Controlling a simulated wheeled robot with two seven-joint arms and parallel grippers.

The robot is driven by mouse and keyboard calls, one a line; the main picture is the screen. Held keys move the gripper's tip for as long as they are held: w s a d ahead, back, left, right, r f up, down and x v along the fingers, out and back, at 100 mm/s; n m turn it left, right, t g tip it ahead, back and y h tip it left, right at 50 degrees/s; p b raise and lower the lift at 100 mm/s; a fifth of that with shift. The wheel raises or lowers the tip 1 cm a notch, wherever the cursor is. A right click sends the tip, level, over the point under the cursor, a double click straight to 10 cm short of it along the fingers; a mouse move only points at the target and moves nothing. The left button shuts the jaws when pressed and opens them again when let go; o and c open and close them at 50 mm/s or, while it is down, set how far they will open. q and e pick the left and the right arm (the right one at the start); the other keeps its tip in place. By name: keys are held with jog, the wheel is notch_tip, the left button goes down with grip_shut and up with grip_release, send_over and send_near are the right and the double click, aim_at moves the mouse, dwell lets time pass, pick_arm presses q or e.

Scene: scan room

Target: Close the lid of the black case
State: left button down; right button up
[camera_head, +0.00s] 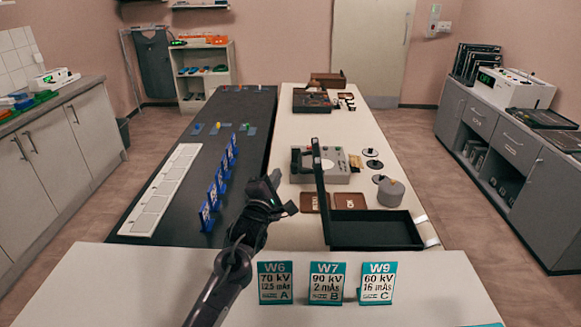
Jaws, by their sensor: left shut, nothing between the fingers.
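The black case (378,243) lies open at the near end of the white table, its shallow tray facing up. Its lid (321,190) stands nearly upright along the tray's left side, seen almost edge-on. My left gripper (277,195) is shut and empty. In the picture it is to the left of the lid, with a gap between them, over the seam of the black and white tables. My right gripper is not in view.
Brown plates (349,201), a grey cylinder (390,192) and a grey device (338,167) stand behind the case. Teal cards W6 (275,283), W7 (326,283) and W9 (377,283) stand in front. Blue cards (220,184) and a white strip (165,190) are on the black table.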

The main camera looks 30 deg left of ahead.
pick_arm(q)
jog(key=d, duration=0.1)
jog(key=w+d+r+p, duration=0.1)
jog(key=w+d, duration=0.1)
jog(key=shift+d+r+p, duration=0.2)
jog(key=shift+r+p, duration=0.1)
jog(key=shift+p, duration=0.1)
jog(key=shift+w+a, duration=0.1)
